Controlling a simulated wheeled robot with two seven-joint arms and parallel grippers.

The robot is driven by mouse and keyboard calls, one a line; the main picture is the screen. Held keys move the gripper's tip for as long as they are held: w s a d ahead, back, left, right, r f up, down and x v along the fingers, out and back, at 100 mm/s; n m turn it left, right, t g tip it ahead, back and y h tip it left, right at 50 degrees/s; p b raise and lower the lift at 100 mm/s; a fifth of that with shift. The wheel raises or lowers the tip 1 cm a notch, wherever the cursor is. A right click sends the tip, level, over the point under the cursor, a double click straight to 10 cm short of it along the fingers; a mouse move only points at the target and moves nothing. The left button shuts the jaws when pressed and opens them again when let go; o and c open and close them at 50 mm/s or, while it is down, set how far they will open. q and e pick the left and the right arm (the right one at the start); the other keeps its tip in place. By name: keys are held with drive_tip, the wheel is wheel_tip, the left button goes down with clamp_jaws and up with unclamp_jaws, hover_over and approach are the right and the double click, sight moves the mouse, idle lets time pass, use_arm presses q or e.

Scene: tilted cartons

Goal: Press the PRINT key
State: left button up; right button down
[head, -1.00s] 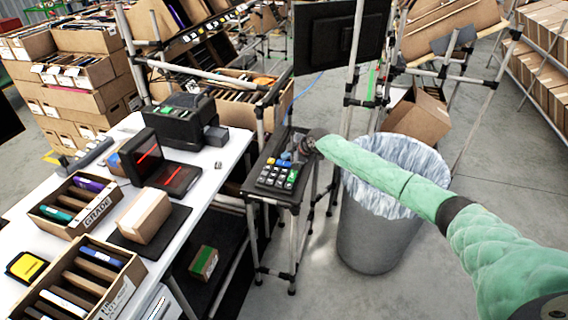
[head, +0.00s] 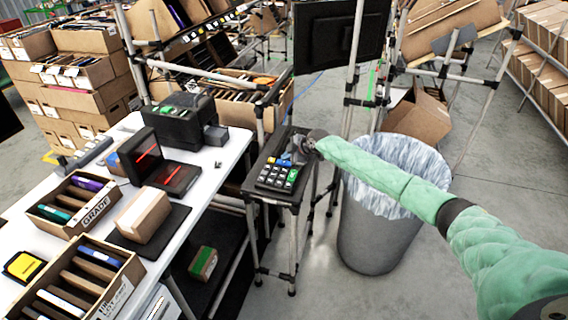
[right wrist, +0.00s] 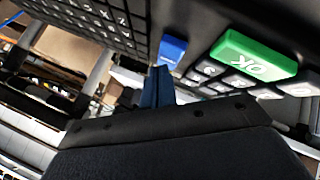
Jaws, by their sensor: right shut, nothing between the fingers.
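The keypad (head: 262,184) sits on a small stand beside the white table, with grey keys, a green key and a blue key in the head view. My right gripper (head: 287,160) is over its far right part, shut and empty, and hides some keys. In the right wrist view the shut dark-blue fingers (right wrist: 158,72) point at the keypad, their tips close beside a blue key (right wrist: 172,50); I cannot tell if they touch it. Its small lettering is unreadable. A green OK key (right wrist: 255,54) is to the right. I cannot read PRINT on any key. My left gripper is not in view.
A grey bin (head: 375,240) with a clear liner stands right of the stand, under my right arm. The white table (head: 205,190) at left holds a black printer-like device (head: 180,120), a scanner and cartons. A dark monitor (head: 335,38) stands behind the keypad.

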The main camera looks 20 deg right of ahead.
sight(287, 163)
drive_tip(key=shift+f+b, duration=0.45)
idle(0.6)
drive_tip(key=shift+r, duration=0.9)
drive_tip(key=shift+r+p, duration=0.1)
drive_tip(key=shift+p, duration=0.2)
drive_tip(key=shift+r+p, duration=0.9)
drive_tip(key=shift+r, duration=1.5)
